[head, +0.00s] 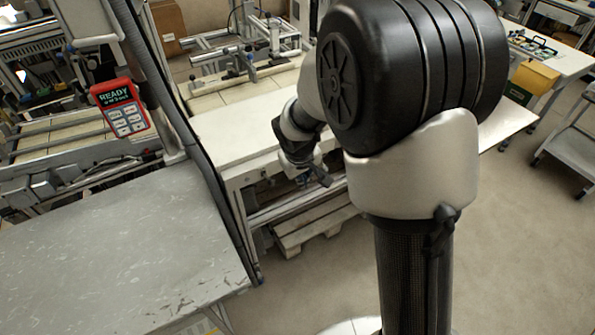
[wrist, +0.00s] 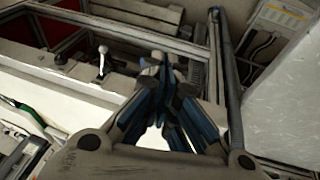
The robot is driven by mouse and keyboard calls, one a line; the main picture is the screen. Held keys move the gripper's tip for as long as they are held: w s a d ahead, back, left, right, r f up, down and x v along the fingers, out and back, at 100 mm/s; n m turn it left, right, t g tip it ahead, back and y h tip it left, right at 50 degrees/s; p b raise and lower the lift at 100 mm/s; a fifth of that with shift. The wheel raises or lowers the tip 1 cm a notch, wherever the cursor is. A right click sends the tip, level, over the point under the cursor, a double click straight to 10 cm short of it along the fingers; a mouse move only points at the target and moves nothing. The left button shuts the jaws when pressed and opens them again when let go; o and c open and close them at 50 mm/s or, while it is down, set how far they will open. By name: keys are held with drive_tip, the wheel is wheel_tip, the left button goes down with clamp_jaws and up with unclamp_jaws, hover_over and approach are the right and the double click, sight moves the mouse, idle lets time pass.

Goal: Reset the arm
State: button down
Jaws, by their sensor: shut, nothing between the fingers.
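My arm fills the middle of the head view and hides part of the scene behind it. My gripper (head: 318,178) shows small beside the front edge of a white work table (head: 235,135), above the pallet and floor. In the wrist view my gripper (wrist: 163,75) points away from the camera, with its blue-grey fingers drawn together at the tips. It is shut and nothing shows between the fingertips.
A red control pendant reading READY (head: 124,108) hangs at the left. A scuffed grey table (head: 115,255) fills the lower left. A wooden pallet (head: 310,228) lies under the white table. A cart (head: 570,145) stands at the right. The floor (head: 520,240) is clear at the lower right.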

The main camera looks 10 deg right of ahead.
drive_tip(key=shift+s+d+r, duration=0.1)
drive_tip(key=shift+s+r, duration=0.2)
drive_tip(key=shift+s, duration=0.15)
drive_tip(key=s+d+r+m, duration=0.3)
drive_tip(key=s+r, duration=1.3)
drive_tip(key=s, duration=0.1)
drive_tip(key=s+a+r+t+y, duration=0.1)
drive_tip(key=s, duration=0.9)
drive_tip(key=shift+r, duration=0.35)
drive_tip(key=shift+a, duration=0.1)
